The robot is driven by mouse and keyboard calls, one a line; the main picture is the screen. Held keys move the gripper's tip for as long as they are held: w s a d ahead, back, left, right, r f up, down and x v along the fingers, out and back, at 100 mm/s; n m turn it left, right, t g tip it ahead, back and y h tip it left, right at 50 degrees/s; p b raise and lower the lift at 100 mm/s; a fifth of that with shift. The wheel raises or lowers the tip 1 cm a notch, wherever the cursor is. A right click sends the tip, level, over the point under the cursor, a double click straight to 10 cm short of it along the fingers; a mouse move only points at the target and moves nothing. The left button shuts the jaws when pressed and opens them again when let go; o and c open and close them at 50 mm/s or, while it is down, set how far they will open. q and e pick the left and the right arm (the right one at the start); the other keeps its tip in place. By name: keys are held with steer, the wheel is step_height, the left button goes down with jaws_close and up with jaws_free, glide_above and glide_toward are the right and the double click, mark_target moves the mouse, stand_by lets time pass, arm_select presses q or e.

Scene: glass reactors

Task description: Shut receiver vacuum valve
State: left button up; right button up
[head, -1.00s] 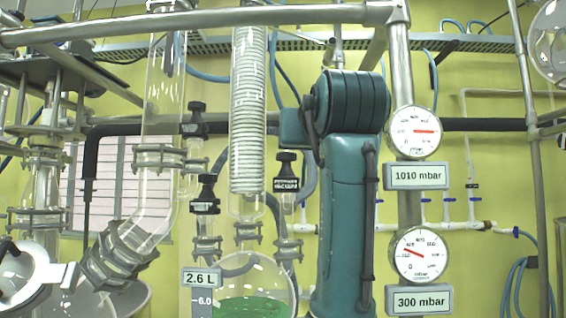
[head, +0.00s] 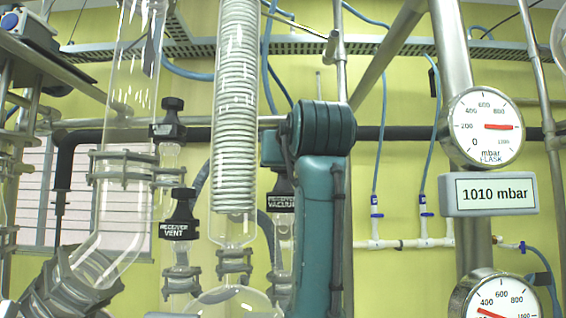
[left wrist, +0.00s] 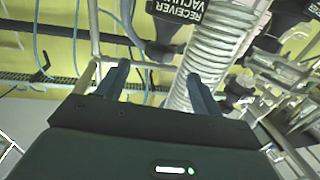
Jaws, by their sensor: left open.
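The receiver vacuum valve (head: 281,203) has a black handle and a white-lettered label. In the head view it stands right of the coiled glass condenser, partly hidden by my teal arm. In the left wrist view the valve (left wrist: 178,10) appears upside down at the top, with its black knob (left wrist: 163,50) pointing down. My left gripper (left wrist: 157,72) is open and empty, its two fingers apart below and to either side of the knob in the picture. I cannot tell the distance between fingertips and knob. My right gripper is in neither view.
The receiver vent valve (head: 179,225) stands left of the coiled condenser (head: 236,110). The flask gauge (head: 482,127) is above a sign (head: 489,194) reading 1010 mbar. A second gauge (head: 495,300) is cut off below. Steel pipes and glassware crowd the area.

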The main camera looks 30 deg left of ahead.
mark_target(283, 172)
arm_select(q)
steer(key=p+x, duration=0.2)
steer(key=x, duration=0.7)
steer(key=shift+w+a+p, duration=0.1)
steer(key=shift+a+p, duration=0.05)
steer(key=shift+p, duration=0.15)
steer(key=shift+c, duration=0.6)
steer(key=c, duration=0.9)
